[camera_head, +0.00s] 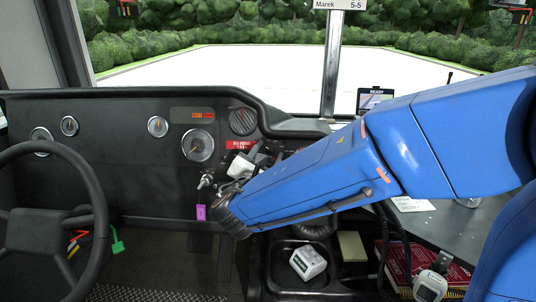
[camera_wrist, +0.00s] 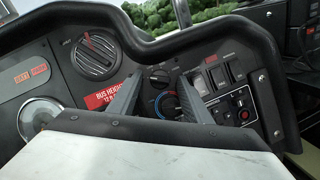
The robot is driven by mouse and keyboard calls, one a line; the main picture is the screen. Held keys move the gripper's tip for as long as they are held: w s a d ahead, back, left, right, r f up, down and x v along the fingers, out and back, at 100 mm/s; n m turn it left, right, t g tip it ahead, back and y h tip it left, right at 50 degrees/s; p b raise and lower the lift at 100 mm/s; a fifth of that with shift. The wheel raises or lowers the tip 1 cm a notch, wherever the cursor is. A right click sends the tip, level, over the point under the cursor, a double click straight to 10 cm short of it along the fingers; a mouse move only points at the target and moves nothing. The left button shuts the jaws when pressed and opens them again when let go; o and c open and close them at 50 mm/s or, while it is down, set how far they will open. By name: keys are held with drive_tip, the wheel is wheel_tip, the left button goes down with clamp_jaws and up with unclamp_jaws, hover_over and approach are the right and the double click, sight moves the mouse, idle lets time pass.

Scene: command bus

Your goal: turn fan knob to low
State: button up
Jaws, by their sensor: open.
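In the wrist view, two dark round knobs sit on the black dash panel. The upper knob (camera_wrist: 159,76) has small markings around it that are too small to read. The lower knob (camera_wrist: 170,105) has a blue and red ring. I cannot read which one is the fan knob. My gripper (camera_wrist: 161,74) is open, its two dark fingers apart on either side of the knobs, and nothing is held between them. In the head view, my gripper (camera_head: 258,155) is in front of the dash, and my blue arm hides most of the knob area.
Rocker switches (camera_wrist: 218,76) and a small button pad (camera_wrist: 236,110) are right of the knobs. A round vent (camera_wrist: 96,55) and a red bus height label (camera_wrist: 103,96) are left. The steering wheel (camera_head: 88,218) stands at the left in the head view.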

drive_tip(key=shift+c, duration=0.7)
drive_tip(key=c, duration=0.9)
drive_tip(key=shift+c, duration=0.2)
drive_tip(key=shift+a+m+h, duration=0.1)
drive_tip(key=shift+m+h, duration=0.2)
drive_tip(key=shift+m, duration=0.2)
drive_tip(key=m+g+h, duration=0.1)
drive_tip(key=m, duration=0.2)
drive_tip(key=shift+a+r+m, duration=0.1)
drive_tip(key=shift+m, duration=0.2)
drive_tip(key=m+g, duration=0.1)
drive_tip(key=m, duration=0.1)
drive_tip(key=m+g, duration=0.1)
drive_tip(key=m, duration=0.2)
drive_tip(key=shift+w+r+h, duration=0.1)
drive_tip(key=shift+r+h, duration=0.05)
drive_tip(key=shift+h, duration=0.25)
drive_tip(key=shift+m+g, duration=0.3)
drive_tip(key=shift+m, duration=0.1)
